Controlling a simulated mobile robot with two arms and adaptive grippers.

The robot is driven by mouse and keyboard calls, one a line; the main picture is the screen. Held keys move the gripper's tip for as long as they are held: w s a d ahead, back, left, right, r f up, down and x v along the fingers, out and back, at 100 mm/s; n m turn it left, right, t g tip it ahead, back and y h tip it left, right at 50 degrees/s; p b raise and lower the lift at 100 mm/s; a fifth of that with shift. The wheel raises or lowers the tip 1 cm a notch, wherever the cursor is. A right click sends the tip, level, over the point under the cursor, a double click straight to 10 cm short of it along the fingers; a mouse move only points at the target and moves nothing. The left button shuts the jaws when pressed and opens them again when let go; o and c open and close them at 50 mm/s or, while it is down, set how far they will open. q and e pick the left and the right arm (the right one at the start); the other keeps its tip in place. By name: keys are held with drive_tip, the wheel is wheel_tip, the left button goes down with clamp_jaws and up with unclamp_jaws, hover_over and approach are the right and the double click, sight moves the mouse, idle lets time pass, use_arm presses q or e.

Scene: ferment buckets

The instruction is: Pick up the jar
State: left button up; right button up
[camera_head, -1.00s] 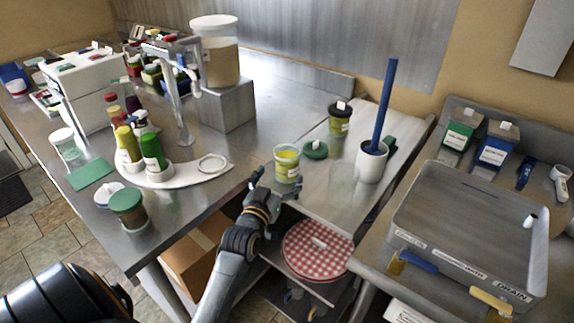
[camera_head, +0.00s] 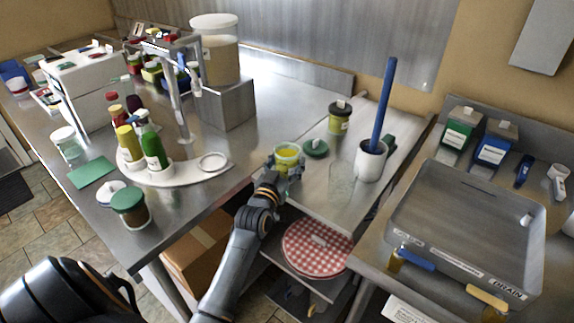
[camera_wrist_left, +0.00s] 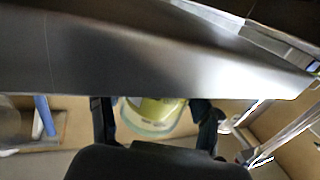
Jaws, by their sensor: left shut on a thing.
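An open jar with yellow-green contents (camera_head: 287,153) is at the near left end of the right-hand worktop. My left gripper (camera_head: 285,167) has its fingers on either side of this jar and is shut on it. The jar looks upright, and I cannot tell whether it is clear of the surface. In the left wrist view the jar (camera_wrist_left: 152,114) sits between the two dark fingers, partly hidden by the gripper body. A loose green lid (camera_head: 316,148) lies just right of the jar. My right gripper is not in view.
A white tray (camera_head: 190,172) with bottles and a green-lidded jar (camera_head: 131,208) are left. A red checked round item (camera_head: 317,248) lies on the shelf below.

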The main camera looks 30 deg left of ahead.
use_arm(q)
drive_tip(key=shift+c, duration=0.9)
drive_tip(key=shift+r, duration=0.15)
drive_tip(key=shift+r, duration=0.2)
wheel_tip(320, 180, up, 2)
drive_tip(key=shift+r, duration=0.1)
drive_tip(key=s+d+r+b, duration=0.1)
drive_tip(key=s+r, duration=0.9)
drive_tip(key=s, duration=0.4)
drive_tip(key=shift+d, duration=0.35)
drive_tip(key=shift+r, duration=0.1)
